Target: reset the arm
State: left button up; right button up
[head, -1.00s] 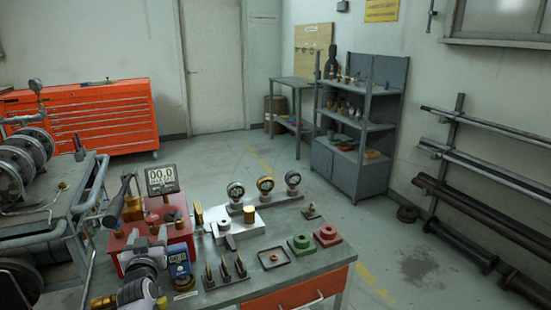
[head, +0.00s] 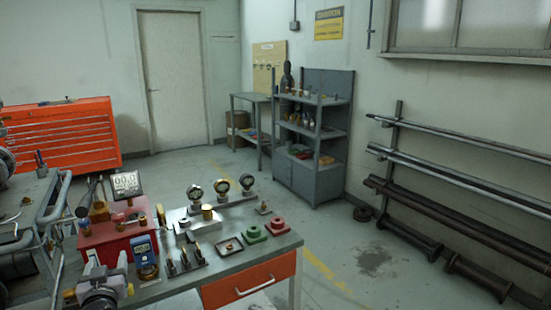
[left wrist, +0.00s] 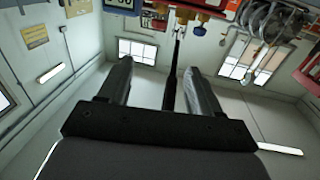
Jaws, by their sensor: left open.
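My left gripper (head: 108,262) is at the lower left of the head view, in front of a red box (head: 112,243) on the workbench. In the left wrist view its two dark fingers (left wrist: 158,75) stand apart with a clear gap. It is open, and I see nothing clamped in it. A dark rod (left wrist: 172,70) shows between the fingers in that upside-down view; I cannot tell how far off it is. My right gripper is in neither current view.
The workbench (head: 215,275) holds a blue meter (head: 145,250), a row of round gauges (head: 221,187), a green block (head: 252,231) and a red block (head: 277,226). Pipe frames stand at the left. Open floor (head: 345,265) lies right of the bench, before a pipe rack (head: 450,182).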

pick_arm(q)
jog(key=s+a+r+m+y, duration=0.1)
jog(key=s+a+r+y, duration=0.15)
jog(key=a+r, duration=0.6)
jog(key=s+a+r+m+t+y, duration=0.15)
jog(key=s+a+r, duration=0.3)
jog(key=a, duration=0.65)
jog(key=s+a+r+m+y, duration=0.2)
jog(key=s+a+r, duration=0.1)
jog(key=a+r, duration=0.55)
jog(key=s+d+f+m+g+h, duration=0.15)
jog(key=d+f+h, duration=0.25)
jog(key=d+f, duration=0.4)
jog(key=s+d+f+m+g+h, duration=0.1)
jog(key=s+d+f+m+h, duration=0.15)
jog(key=d+f, duration=0.55)
jog(key=s+d+f+m+g+h, duration=0.1)
jog(key=d+f+m+h, duration=0.3)
jog(key=f, duration=0.7)
jog(key=s+d+f+g+h, duration=0.2)
jog(key=s+d+f+g, duration=0.1)
jog(key=s+d+f, duration=0.55)
jog(key=s+d+f+g+h, duration=0.25)
jog(key=s+d+f, duration=0.25)
jog(key=s+d, duration=0.55)
jog(key=d+n+t, duration=0.1)
jog(key=d+n, duration=0.4)
jog(key=d, duration=0.4)
jog(key=shift+w, duration=0.4)
